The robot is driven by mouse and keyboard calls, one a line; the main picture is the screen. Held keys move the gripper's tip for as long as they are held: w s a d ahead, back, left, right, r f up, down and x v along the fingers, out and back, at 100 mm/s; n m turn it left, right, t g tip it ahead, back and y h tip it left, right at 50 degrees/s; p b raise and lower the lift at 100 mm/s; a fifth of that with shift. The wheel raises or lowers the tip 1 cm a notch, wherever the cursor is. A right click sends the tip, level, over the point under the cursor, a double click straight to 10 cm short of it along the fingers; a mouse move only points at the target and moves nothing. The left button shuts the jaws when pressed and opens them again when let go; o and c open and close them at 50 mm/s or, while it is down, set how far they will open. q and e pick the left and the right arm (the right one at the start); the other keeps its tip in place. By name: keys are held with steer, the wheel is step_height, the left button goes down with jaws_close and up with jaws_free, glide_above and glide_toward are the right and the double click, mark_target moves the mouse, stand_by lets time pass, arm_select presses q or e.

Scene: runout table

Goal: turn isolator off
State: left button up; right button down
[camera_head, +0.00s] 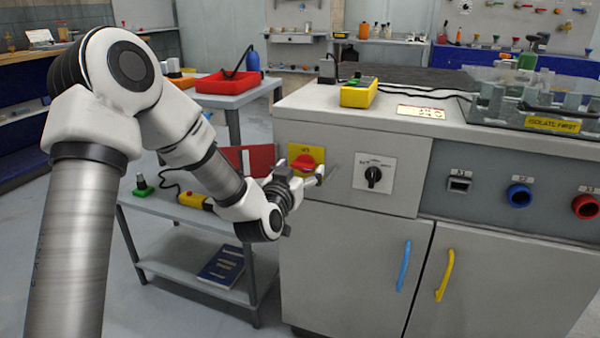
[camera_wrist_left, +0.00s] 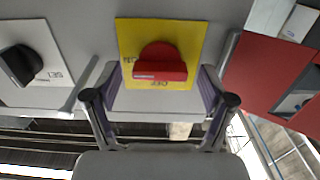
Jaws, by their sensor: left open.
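The isolator is a red rotary handle (camera_wrist_left: 160,65) on a yellow plate (camera_wrist_left: 135,35), on the front face of the grey cabinet. It also shows in the head view as a red handle (camera_head: 303,163) on a yellow plate. My left gripper (camera_head: 308,180) is in front of it; in the left wrist view its fingers (camera_wrist_left: 160,98) are spread apart, one on each side of the handle's lower part. I cannot tell whether either finger touches the handle. The handle's bar lies roughly level. My right gripper is not in view.
A black rotary switch (camera_head: 373,177) on a white plate sits right of the isolator. Blue (camera_head: 403,265) and yellow (camera_head: 445,275) door handles stick out below. A red panel (camera_head: 250,160) and a low grey trolley (camera_head: 185,262) stand to the left.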

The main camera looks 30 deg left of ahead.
arm_select(q)
steer(key=c, duration=1.2)
steer(key=shift+o, duration=0.2)
steer(key=shift+n, duration=0.3)
steer(key=n, duration=0.8)
steer(key=n+b, duration=0.1)
steer(key=n, duration=0.3)
steer(key=shift+f+n, duration=0.1)
steer(key=shift+n, duration=0.2)
steer(key=shift+n+b, duration=0.55)
steer(key=shift+n, duration=1.65)
